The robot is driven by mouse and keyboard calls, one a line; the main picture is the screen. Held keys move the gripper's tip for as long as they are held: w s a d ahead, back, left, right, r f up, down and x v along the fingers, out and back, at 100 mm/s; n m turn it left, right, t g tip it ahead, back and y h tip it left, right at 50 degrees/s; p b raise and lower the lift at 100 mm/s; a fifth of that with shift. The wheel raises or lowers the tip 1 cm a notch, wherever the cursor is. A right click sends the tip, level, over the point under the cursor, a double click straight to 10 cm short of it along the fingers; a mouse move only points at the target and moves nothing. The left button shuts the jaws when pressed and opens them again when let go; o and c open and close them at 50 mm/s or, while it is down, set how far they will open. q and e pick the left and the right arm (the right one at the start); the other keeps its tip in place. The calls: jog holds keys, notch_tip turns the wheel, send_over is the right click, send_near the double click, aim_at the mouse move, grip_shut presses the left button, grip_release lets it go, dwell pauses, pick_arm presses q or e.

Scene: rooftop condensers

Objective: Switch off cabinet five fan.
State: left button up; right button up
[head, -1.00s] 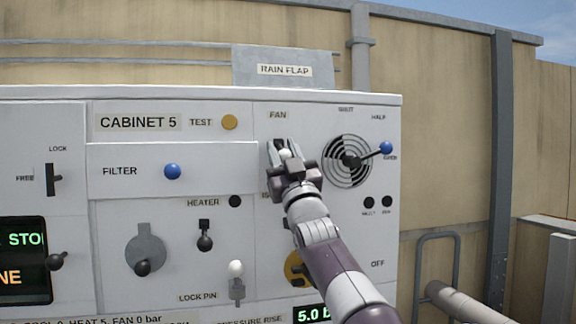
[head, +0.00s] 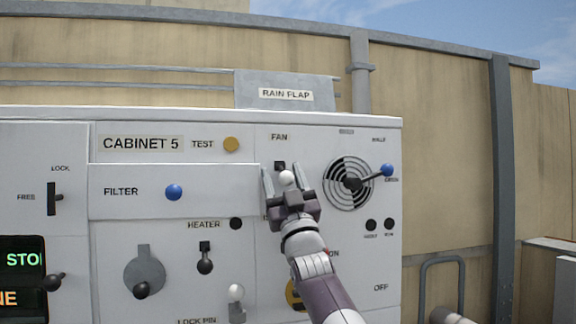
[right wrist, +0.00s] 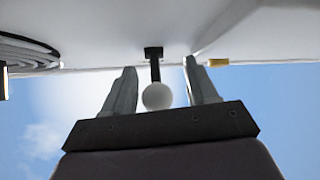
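The grey cabinet (head: 130,235) carries a CABINET 5 label. Under its FAN label (head: 279,137) is a small lever with a white ball knob (head: 286,177) and a black base (head: 280,165). In the head view the ball shows just below the base. My right gripper (head: 284,169) is open, one finger on each side of the ball. The right wrist view shows the ball (right wrist: 157,96) between the spread fingers, with gaps on both sides, and the black stem running to its base (right wrist: 153,52). My arm hides the panel below. My left gripper is not in view.
Right of my gripper is a round vent with a blue-knobbed lever (head: 387,170). The FILTER panel (head: 225,190) with a blue knob (head: 174,192) stands close on the left. A yellow dial (head: 294,296) is partly behind my arm. A HEATER lever (head: 205,264) sits lower left.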

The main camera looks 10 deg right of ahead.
jog(key=shift+r, duration=0.1)
jog(key=b+v, duration=0.9)
jog(key=v, duration=0.4)
jog(key=shift+a+b, duration=0.15)
jog(key=shift+b, duration=0.2)
